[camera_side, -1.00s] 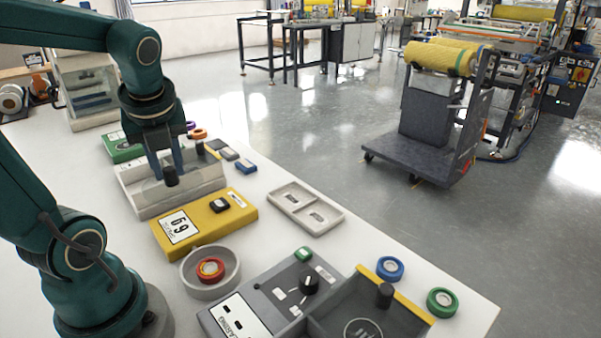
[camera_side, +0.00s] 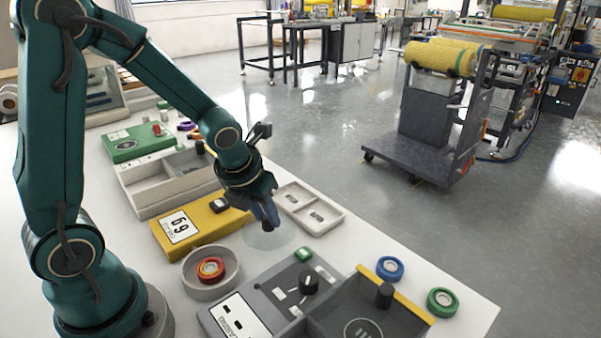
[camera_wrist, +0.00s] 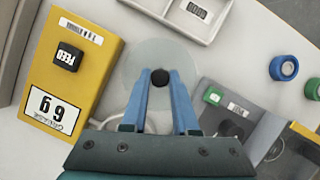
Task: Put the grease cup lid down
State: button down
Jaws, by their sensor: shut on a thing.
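The grease cup lid (camera_wrist: 137,65) is a clear, round disc with a black knob (camera_wrist: 160,77) on top. My gripper (camera_wrist: 160,82) has its blue fingers shut on the knob. In the side view, my gripper (camera_side: 270,222) points down and the lid (camera_side: 262,239) shows faintly below it. The lid is over the white table, between the yellow scale and the grey control box. Whether it touches the table I cannot tell. I cannot tell which open container is the grease cup.
The yellow scale (camera_side: 166,243), pale two-pocket tray (camera_side: 336,214), and grey control box (camera_side: 259,300) surround the lid. A round grey bowl (camera_side: 190,288) holds red and orange rings. Blue (camera_side: 390,268) and green (camera_side: 442,302) tape rolls lie at the right.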

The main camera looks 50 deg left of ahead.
aim_at(264, 225)
jog(key=shift+f, duration=1.6)
jog(key=shift+f, duration=0.1)
jog(key=c, duration=0.7)
grip_release()
